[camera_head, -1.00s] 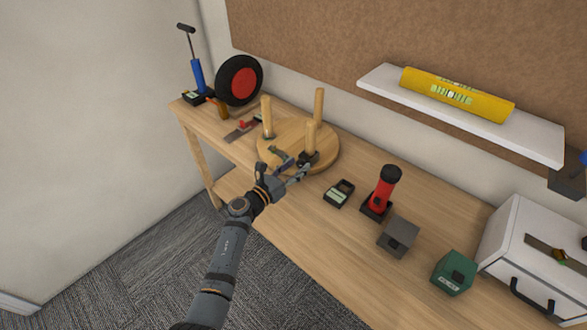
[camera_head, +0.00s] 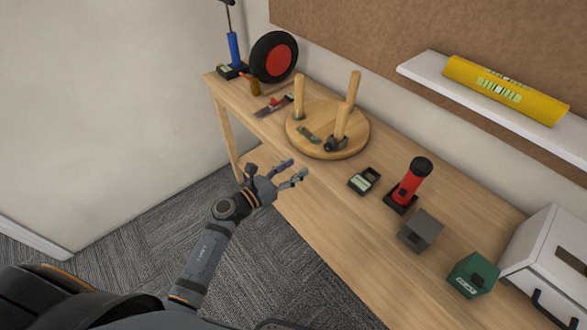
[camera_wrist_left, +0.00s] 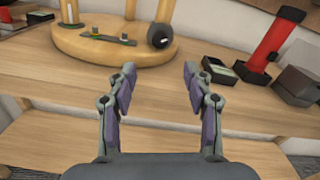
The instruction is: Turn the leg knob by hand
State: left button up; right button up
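A round wooden disc with upright wooden legs (camera_head: 313,147) lies on the workbench, its legs pointing up. A dark knob (camera_head: 336,143) sits at the foot of the front leg; in the left wrist view the knob (camera_wrist_left: 160,36) is at the disc's right edge. A small flat bracket (camera_head: 307,135) lies on the disc. My left gripper (camera_head: 287,172) is open and empty, in front of the disc near the bench's front edge, apart from the knob. In the left wrist view its fingers (camera_wrist_left: 159,88) are spread below the disc. My right gripper is not in view.
The wooden workbench (camera_head: 330,208) also holds a small black box (camera_head: 364,181), a red flashlight (camera_head: 410,183), a grey box (camera_head: 420,231) and a green box (camera_head: 473,274) to the right. A wheel (camera_head: 274,58) and pump (camera_head: 233,50) stand at the far left.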

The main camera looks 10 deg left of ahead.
aim_at(327, 148)
pick_arm(q)
jog(key=w+d+m+b, duration=0.1)
jog(key=w+d+b, duration=0.1)
jog(key=w, duration=0.1)
jog(key=w+d+m+b, duration=0.1)
jog(key=w+d+b, duration=0.2)
jog(key=w, duration=0.1)
jog(key=w+d+b, duration=0.2)
jog(key=w, duration=0.1)
jog(key=shift+w+d+m+b, duration=0.2)
jog(key=shift+d+m+b, duration=0.1)
jog(key=shift+d+m, duration=0.1)
jog(key=shift+a, duration=0.1)
jog(key=shift+c, duration=0.4)
